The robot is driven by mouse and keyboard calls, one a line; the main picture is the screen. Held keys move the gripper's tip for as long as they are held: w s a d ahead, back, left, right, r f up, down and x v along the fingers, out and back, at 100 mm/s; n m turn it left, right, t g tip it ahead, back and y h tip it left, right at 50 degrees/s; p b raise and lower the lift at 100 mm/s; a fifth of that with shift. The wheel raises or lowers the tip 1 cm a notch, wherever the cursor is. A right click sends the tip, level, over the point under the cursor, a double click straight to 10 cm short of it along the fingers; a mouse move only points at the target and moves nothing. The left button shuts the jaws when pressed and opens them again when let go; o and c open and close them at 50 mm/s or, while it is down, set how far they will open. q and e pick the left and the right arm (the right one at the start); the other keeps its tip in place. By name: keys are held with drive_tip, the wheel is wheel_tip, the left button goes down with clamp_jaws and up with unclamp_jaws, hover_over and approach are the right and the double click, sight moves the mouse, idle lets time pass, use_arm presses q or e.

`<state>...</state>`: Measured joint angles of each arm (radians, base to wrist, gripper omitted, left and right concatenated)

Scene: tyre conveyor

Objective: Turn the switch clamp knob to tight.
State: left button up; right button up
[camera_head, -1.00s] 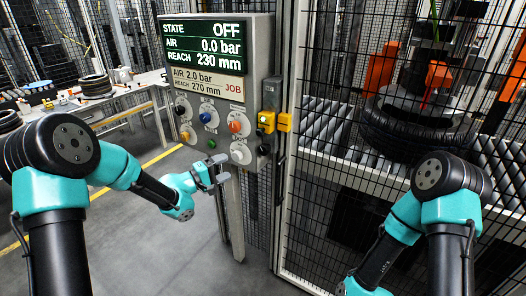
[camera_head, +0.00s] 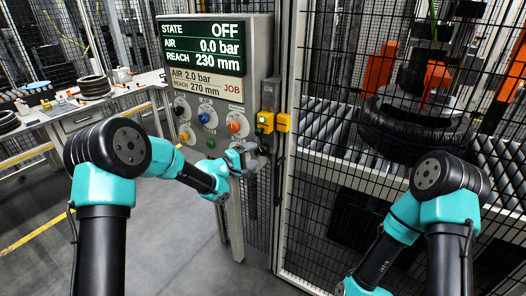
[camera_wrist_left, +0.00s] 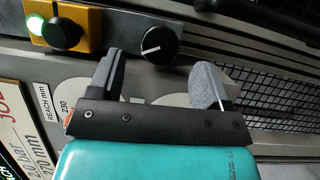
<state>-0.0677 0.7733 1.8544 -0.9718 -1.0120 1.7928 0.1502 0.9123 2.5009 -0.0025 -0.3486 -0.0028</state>
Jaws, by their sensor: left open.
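The control panel (camera_head: 249,100) stands ahead with its screen (camera_head: 203,47) reading STATE OFF, AIR 0.0 bar, REACH 230 mm. A black knob (camera_head: 264,149) sits at its lower right edge. In the left wrist view this black knob (camera_wrist_left: 159,45) has a white pointer line set at a slant; no label on it is readable. My left gripper (camera_head: 252,157) is open in front of the panel's lower right. In the left wrist view its fingers (camera_wrist_left: 160,72) are spread, with the knob beyond and between them, apparently untouched. My right gripper is out of view.
A job card (camera_head: 206,82) asks AIR 2.0 bar, REACH 270 mm. Blue (camera_head: 205,117) and orange (camera_head: 234,127) knobs sit close by. A yellow switch box (camera_wrist_left: 88,30) with a black knob and lit green lamp adjoins. Mesh fencing (camera_head: 330,140) stands right; a tyre (camera_head: 415,133) lies behind it.

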sight(260, 151)
use_arm(q)
drive_tip(key=x, duration=0.5)
drive_tip(key=shift+w+d, duration=0.1)
drive_tip(key=shift+d, duration=0.05)
drive_tip(key=shift+r, duration=0.1)
drive_tip(key=shift+c, duration=0.4)
drive_tip(key=c, duration=0.9)
drive_tip(key=shift+o, duration=0.2)
drive_tip(key=shift+m, duration=0.7)
drive_tip(key=o, duration=0.9)
drive_tip(key=shift+o, duration=0.2)
drive_tip(key=v, duration=1.7)
drive_tip(key=shift+a+r, duration=0.2)
drive_tip(key=shift+r, duration=0.1)
